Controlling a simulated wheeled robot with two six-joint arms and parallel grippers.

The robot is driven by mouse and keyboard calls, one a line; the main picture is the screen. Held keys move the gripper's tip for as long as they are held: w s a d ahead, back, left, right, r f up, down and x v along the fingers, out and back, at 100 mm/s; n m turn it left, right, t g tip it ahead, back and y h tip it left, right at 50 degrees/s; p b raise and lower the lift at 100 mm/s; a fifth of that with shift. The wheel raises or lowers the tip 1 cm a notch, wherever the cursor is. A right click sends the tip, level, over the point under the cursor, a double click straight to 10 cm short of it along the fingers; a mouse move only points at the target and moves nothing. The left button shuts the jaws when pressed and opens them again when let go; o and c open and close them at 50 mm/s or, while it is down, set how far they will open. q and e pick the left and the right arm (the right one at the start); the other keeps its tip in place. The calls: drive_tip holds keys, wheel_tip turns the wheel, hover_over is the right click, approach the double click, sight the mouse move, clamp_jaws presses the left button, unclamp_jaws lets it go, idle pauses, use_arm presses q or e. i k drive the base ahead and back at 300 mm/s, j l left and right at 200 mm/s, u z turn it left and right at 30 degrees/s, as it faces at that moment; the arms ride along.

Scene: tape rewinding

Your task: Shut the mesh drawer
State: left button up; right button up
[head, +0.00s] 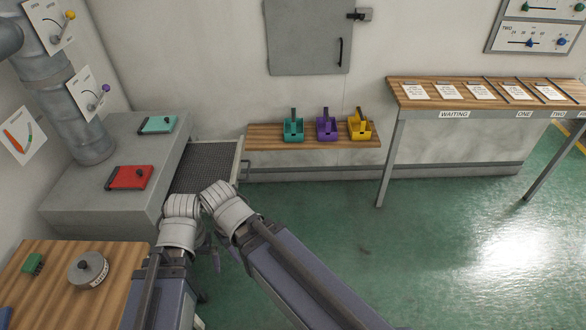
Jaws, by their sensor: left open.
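The mesh drawer (207,160) is pulled out of the right side of the grey cabinet (105,200). Its dark mesh bottom shows and looks empty. Its handle (245,170) is on the front, at the right end. My two wrists are close together in front of the drawer's near edge and hide part of it. My left gripper (216,258) shows only in part between the wrists, low in front of the cabinet. It is open and seems to hold nothing. My right gripper cannot be made out behind its wrist.
A teal block (158,124) and a red block (130,177) lie on the cabinet. A low shelf (265,142) with teal, purple and yellow holders stands right of the drawer front. A wooden table (125,275) is at lower left. Green floor on the right is clear.

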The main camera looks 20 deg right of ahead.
sight(201, 164)
drive_tip(key=k+l+z, duration=0.1)
drive_tip(key=l+z, duration=0.15)
drive_tip(key=i+l, duration=0.2)
drive_tip(key=i, duration=0.25)
drive_tip(key=i+l+u, duration=0.1)
drive_tip(key=i, duration=0.3)
drive_tip(key=l, duration=0.1)
